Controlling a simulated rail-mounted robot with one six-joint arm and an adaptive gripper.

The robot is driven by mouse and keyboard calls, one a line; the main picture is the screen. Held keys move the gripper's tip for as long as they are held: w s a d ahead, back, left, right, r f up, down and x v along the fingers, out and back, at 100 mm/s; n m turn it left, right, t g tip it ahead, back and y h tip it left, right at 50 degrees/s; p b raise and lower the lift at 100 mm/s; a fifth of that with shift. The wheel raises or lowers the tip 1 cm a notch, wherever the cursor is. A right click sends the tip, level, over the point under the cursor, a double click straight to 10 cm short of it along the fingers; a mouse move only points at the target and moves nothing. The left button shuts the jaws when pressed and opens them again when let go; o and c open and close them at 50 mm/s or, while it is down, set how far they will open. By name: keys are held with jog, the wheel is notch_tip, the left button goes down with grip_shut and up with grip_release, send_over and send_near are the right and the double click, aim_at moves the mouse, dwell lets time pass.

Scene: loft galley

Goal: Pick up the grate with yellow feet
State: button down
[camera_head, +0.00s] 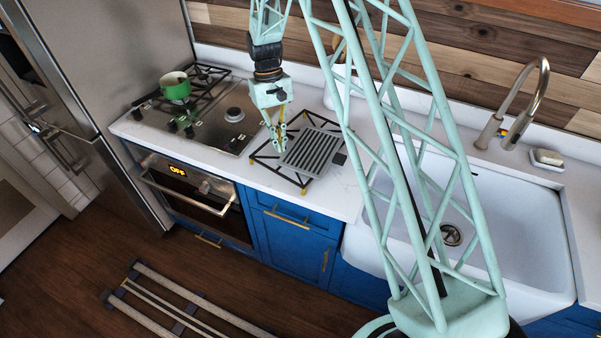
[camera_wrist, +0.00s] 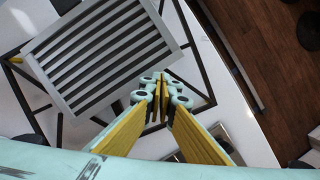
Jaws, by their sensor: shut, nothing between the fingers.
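The grate with yellow feet (camera_head: 275,170) is a black thin-barred frame lying on the white counter right of the hob. A grey slatted rack (camera_head: 312,152) lies over it and hides part of its bars. In the wrist view the grate's black bars (camera_wrist: 27,85) show around the grey rack (camera_wrist: 100,55), with a yellow foot at the left corner. My gripper (camera_head: 281,143) points down over the left part of the grate, beside the grey rack. Its yellow-padded fingers (camera_wrist: 162,98) are closed together and hold nothing. I cannot tell whether the tips touch anything.
A green pot (camera_head: 175,87) stands on the steel hob (camera_head: 205,125) at left. The white sink (camera_head: 525,225) and tall faucet (camera_head: 528,95) are at right. The wooden backsplash rises behind the counter.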

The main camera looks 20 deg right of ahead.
notch_tip(320, 180, up, 5)
jog(key=s+d+b, duration=0.2)
jog(key=s+d, duration=0.1)
jog(key=s, duration=1.8)
jog(key=shift+f+b, duration=0.2)
jog(key=shift+b, duration=0.15)
